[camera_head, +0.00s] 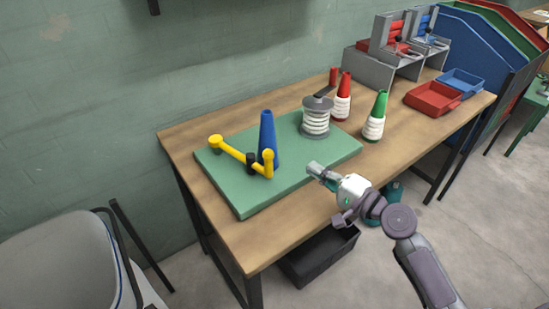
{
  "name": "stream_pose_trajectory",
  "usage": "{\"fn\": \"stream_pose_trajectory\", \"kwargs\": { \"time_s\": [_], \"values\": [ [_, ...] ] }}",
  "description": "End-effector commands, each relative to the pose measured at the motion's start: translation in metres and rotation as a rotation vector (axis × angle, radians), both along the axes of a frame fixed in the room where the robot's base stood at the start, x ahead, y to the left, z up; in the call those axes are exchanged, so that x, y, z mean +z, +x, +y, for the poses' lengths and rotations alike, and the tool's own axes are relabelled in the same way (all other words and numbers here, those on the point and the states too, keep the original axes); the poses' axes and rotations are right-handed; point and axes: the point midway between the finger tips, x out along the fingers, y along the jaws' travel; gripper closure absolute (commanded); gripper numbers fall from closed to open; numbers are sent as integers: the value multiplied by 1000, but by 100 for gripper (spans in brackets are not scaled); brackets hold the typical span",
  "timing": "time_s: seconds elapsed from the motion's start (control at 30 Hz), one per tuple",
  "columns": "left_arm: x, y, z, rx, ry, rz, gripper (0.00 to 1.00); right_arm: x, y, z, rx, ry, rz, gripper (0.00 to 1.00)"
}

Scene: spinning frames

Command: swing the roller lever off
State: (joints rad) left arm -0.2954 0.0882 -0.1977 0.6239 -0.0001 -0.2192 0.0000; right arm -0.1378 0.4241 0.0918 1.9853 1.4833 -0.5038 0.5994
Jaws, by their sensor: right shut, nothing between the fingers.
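A yellow roller lever (232,150) with round ends stands over the green base board (222,182). One end is at the left and the other bends up at the right, with a dark joint near its middle. A blue cone (267,135) stands upright right behind the lever; I cannot tell whether they touch. My right gripper (312,168) is shut and empty at the right front edge of the green board, apart from the lever and to its right. My left gripper is not in view.
A white ribbed spool with a grey top (315,118) stands on the board's back right. Red-topped (344,92) and green-topped cones (379,108) stand beside it. Red (433,98) and blue trays (462,82) sit at the table's far right. The wooden table's front left (245,245) is clear.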

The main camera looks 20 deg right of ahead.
Motion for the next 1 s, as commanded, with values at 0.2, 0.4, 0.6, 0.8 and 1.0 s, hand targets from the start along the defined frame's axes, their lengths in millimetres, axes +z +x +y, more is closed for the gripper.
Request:
{"fn": "stream_pose_trajectory", "kwargs": {
  "time_s": [0.2,0.4,0.6,0.8,1.0],
  "values": [
    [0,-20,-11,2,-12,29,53,1,4,2,-1,0,-1,100],
    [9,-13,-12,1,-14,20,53,4,29,16,-1,1,-3,100],
    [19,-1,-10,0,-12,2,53,3,64,37,-1,3,-1,100],
    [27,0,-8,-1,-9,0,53,2,83,55,1,0,4,100],
    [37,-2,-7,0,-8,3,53,1,63,70,0,0,1,100]
  ]
}}
